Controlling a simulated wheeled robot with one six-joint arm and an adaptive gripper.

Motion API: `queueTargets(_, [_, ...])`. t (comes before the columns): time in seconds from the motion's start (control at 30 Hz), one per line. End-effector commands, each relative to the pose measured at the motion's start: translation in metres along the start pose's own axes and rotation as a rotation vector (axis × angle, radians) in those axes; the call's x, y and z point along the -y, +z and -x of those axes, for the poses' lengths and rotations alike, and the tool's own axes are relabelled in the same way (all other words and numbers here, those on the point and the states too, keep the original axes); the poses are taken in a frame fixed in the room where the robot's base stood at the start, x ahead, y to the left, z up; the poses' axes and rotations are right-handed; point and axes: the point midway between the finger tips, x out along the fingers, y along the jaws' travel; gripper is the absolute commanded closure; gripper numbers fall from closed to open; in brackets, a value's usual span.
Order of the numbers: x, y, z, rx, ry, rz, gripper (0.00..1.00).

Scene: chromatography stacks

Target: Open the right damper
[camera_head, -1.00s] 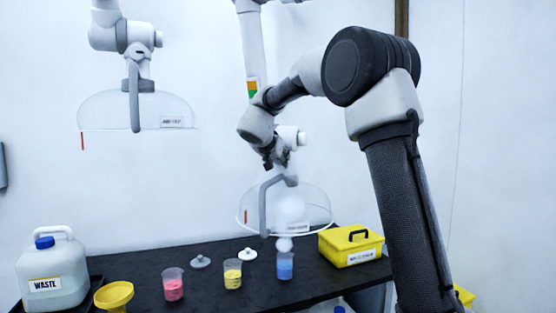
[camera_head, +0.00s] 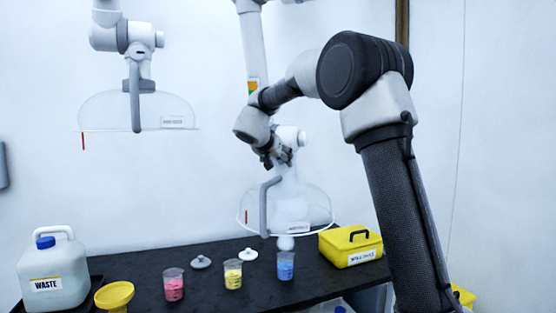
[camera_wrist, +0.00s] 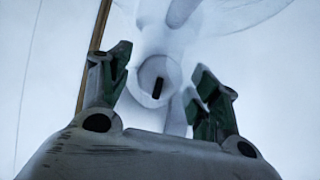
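The right extraction arm hangs over the bench with a clear hood (camera_head: 318,205) and a curved grey handle (camera_head: 264,208). My gripper (camera_head: 286,157) is at this arm's lower joint, just above the hood. In the wrist view, a round white knob face with a dark slot (camera_wrist: 158,80), apparently the right damper, lies between and beyond the fingertips. My gripper's fingers (camera_wrist: 165,85) are spread apart on either side of it. I see no clear contact. In the head view the gripper and joint overlap, hiding the damper's setting.
A second hood (camera_head: 105,108) hangs at left. The black bench (camera_head: 215,285) holds a waste jug (camera_head: 55,285), yellow funnel (camera_head: 114,296), beakers of pink (camera_head: 174,288), yellow (camera_head: 233,277) and blue (camera_head: 285,268) material, and a yellow box (camera_head: 350,246). White vapour rises above the blue beaker.

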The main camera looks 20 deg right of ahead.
Motion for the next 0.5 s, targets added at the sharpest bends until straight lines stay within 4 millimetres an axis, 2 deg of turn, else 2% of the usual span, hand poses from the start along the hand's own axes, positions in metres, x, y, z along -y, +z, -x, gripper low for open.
queueTargets(0.27, [0.0,0.0,0.002,0.001,0.0,-0.001,0.37])
queueTargets(0.37, [0.0,0.0,0.011,0.0,0.0,-0.001,0.37])
queueTargets(0.5, [0.001,0.0,0.038,-0.001,-0.003,-0.001,0.37])
